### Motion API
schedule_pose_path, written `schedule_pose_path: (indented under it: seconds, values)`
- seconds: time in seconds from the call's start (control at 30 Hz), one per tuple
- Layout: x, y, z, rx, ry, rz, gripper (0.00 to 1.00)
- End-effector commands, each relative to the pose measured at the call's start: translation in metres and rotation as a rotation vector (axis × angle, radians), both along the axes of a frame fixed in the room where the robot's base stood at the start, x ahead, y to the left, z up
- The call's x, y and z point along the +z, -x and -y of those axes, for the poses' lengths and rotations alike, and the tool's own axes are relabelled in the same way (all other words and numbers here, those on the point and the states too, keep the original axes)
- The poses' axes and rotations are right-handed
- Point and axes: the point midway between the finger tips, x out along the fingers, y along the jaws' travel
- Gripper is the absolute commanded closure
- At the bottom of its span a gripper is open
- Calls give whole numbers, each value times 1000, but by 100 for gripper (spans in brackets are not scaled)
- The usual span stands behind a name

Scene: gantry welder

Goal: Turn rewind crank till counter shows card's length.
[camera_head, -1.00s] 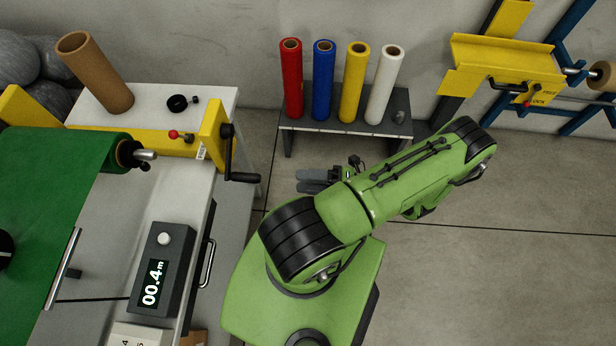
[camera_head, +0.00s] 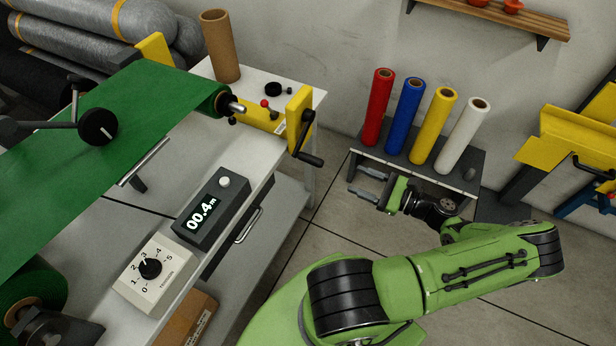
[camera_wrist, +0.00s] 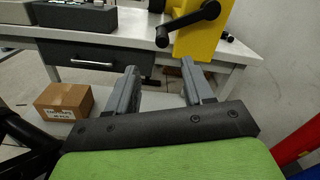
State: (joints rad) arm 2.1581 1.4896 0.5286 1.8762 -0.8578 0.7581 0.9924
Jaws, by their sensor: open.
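The rewind crank (camera_head: 303,148) is a black handle on a yellow bracket at the right end of the white table. Its grip points down and to the right in the head view. In the wrist view the crank (camera_wrist: 190,22) shows at the top, beyond my fingers. The counter (camera_head: 212,209) is a dark box reading 00.4 m. Green material (camera_head: 100,125) runs across the table to a roll at the crank end. I see no card with a length. My gripper (camera_head: 367,183) is open and empty, to the right of and below the crank, apart from it.
A tension dial box (camera_head: 153,270) stands on the table's front. A low grey bench (camera_head: 425,172) with red, blue, yellow and white rolls stands by the wall, close behind my gripper. A cardboard box (camera_wrist: 64,101) sits under the table. Open floor lies right of the table.

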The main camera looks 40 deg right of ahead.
Motion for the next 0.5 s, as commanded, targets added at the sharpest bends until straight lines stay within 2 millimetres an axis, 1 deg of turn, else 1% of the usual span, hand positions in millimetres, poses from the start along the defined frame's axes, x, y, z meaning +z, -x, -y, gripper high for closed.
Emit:
schedule_pose_path:
  seconds: [0.07,0.17,0.5]
  values:
    - [1,-7,-2,2,11,6,48]
    - [1,-23,-9,6,7,6,48]
    - [0,-104,-39,6,5,4,48]
